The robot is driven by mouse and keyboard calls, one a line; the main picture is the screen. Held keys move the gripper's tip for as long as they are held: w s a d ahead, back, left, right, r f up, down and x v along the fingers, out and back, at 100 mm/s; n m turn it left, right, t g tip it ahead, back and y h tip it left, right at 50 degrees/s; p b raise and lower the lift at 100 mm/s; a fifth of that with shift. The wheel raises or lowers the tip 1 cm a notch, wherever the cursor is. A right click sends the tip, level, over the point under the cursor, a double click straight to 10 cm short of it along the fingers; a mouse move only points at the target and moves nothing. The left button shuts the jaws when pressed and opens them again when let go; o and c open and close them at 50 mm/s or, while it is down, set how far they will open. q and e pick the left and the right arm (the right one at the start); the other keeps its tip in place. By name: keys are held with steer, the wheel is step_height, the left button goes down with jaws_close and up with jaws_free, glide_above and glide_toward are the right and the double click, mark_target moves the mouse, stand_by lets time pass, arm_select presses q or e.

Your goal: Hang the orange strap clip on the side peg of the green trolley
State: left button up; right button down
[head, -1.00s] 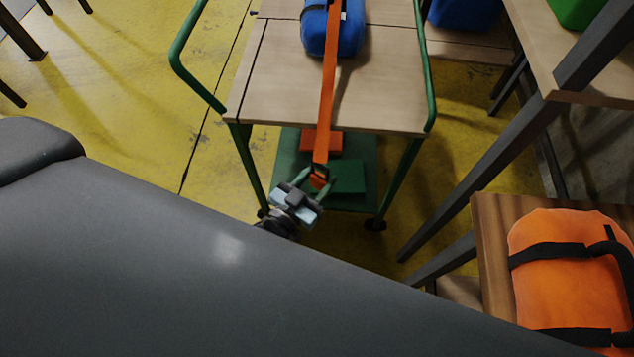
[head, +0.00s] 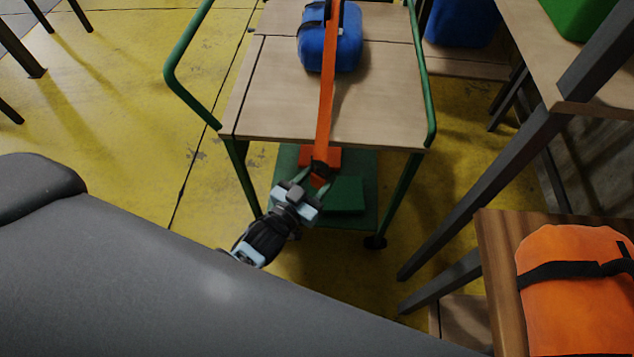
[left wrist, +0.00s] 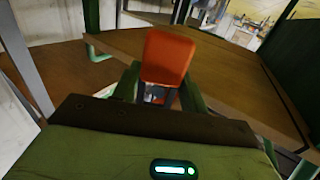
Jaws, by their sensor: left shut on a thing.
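The orange strap (head: 326,95) runs from the blue bundle over the wooden top of the green trolley (head: 400,190) and past its near edge. Its dark clip end (head: 320,168) is between the fingertips of my left gripper (head: 311,179), which is shut on it just beyond that edge, above the lower shelf. In the left wrist view, the orange strap end (left wrist: 168,57) stands up between the green fingers of the left gripper (left wrist: 158,88). I cannot make out the side peg in either view. My right gripper is out of view.
A blue bundle (head: 331,40) lies on the trolley top. A green box (head: 346,194) sits on its lower shelf. At right, an orange bag (head: 575,285) lies on a wooden surface (head: 497,255) beside slanted grey legs. Yellow floor (head: 110,130) is open at left.

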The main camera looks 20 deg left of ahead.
arm_select(q)
steer(key=shift+w+a+b, duration=0.15)
steer(key=shift+w+b, duration=0.1)
steer(key=shift+w, duration=0.3)
steer(key=shift+w+a+b, duration=0.15)
steer(key=shift+w+b, duration=0.1)
steer(key=shift+w, duration=0.3)
steer(key=shift+w+a+f+b, duration=0.2)
steer(key=shift+w+f+b, duration=0.2)
steer(key=shift+w, duration=0.2)
steer(key=o, duration=1.1)
steer(key=v, duration=0.7)
steer(key=shift+s+a+p, duration=0.1)
steer(key=shift+s+p, duration=0.2)
steer(key=shift+s, duration=0.05)
